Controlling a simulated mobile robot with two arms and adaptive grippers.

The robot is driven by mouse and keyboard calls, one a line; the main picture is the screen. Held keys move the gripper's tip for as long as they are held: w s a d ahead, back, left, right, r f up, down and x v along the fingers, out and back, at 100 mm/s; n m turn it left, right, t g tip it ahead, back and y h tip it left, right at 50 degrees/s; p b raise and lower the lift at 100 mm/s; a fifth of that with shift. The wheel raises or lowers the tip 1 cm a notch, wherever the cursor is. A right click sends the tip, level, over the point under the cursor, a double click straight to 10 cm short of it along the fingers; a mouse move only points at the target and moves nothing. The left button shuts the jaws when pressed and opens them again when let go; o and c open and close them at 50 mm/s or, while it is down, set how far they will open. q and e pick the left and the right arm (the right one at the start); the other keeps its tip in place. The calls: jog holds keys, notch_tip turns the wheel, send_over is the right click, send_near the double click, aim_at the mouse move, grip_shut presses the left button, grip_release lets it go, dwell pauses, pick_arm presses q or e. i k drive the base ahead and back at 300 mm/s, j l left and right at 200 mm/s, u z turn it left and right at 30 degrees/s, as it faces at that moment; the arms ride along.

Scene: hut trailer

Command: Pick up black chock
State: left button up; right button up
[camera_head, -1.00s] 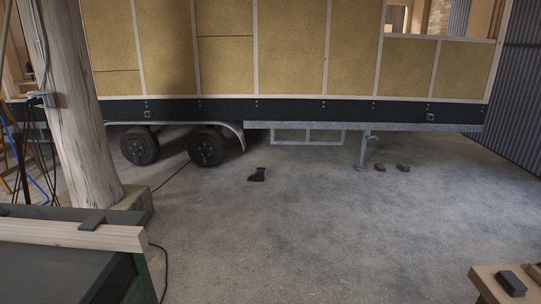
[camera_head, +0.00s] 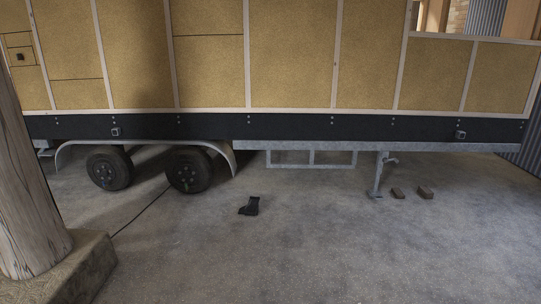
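The black chock (camera_head: 250,206) lies on the concrete floor, right of the trailer's rear-most visible right wheel and a little in front of the trailer. It is small and dark, with a raised part at its right side. It is apart from the wheels. Neither of my grippers shows in the head view, so their state is hidden.
The trailer (camera_head: 290,127) stands across the back on two wheels (camera_head: 189,171) and a metal support leg (camera_head: 378,175). A wooden post (camera_head: 25,190) on a stone base (camera_head: 75,268) stands at left. The floor ahead is clear.

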aim_at(251, 209)
jog(key=i, duration=2.05)
